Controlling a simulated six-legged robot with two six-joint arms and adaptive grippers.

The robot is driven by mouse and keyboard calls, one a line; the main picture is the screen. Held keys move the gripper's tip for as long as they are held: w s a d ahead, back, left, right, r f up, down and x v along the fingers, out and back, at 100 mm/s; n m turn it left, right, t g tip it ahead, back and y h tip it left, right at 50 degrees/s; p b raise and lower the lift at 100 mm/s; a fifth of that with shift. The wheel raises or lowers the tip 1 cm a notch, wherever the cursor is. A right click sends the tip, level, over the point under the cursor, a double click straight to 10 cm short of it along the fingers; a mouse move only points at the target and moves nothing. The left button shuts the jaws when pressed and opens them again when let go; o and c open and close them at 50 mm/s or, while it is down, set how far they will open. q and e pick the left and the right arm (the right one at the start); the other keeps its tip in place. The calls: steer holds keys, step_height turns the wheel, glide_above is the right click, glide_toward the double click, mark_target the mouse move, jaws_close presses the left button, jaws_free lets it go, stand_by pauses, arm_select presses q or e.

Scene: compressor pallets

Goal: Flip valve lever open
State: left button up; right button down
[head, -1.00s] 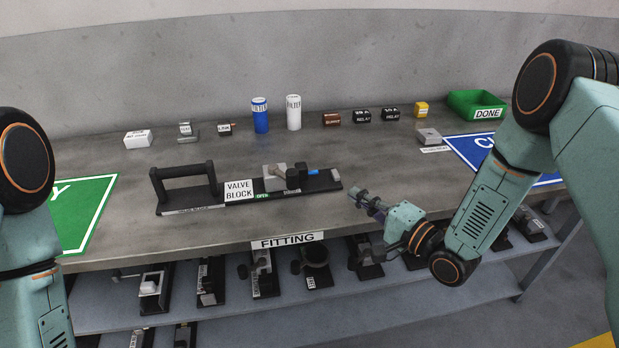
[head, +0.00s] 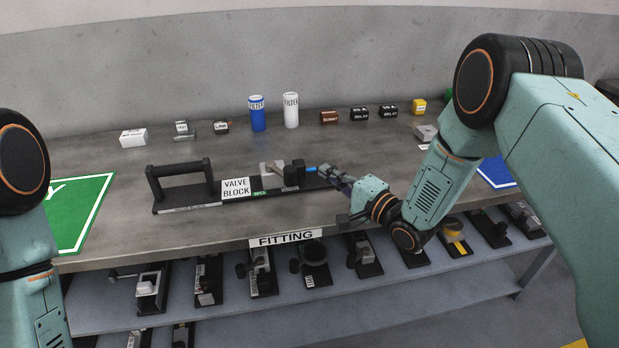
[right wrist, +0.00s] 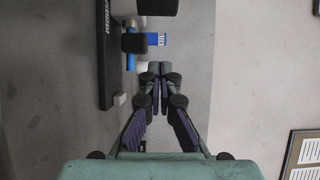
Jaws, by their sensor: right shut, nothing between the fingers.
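The valve block unit is a long black base plate (head: 188,208) on the bench, with a black carrying handle (head: 181,169) at its left end and a white VALVE BLOCK label (head: 236,188). Toward its right end stand a grey block with a dark valve lever (head: 293,174) and a small blue piece (head: 311,169). My right gripper (head: 325,171) is shut and empty at the right end of the unit, close to the blue piece; I cannot tell whether it touches. In the right wrist view its fingertips (right wrist: 160,69) are together. My left gripper is out of view.
Small parts line the back of the bench, including a blue filter (head: 258,114), a white filter (head: 291,110) and a white box (head: 133,138). A green mat (head: 78,205) lies left. Several fixtures stand on the shelf below. Bench between unit and back row is clear.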

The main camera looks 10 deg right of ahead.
mark_target(281, 169)
steer(key=shift+x, duration=1)
steer(key=shift+s+a+f, duration=0.1)
steer(key=shift+s+a, duration=0.1)
steer(key=shift+a, duration=0.4)
steer(key=shift+s+a+f, duration=0.1)
steer(key=shift+s+a, duration=0.1)
steer(key=shift+a, duration=0.4)
steer(key=shift+s+a+r, duration=0.2)
steer(key=shift+s+a, duration=0.15)
steer(key=shift+a, duration=0.3)
steer(key=shift+w+f, duration=0.1)
steer(key=shift+w, duration=0.05)
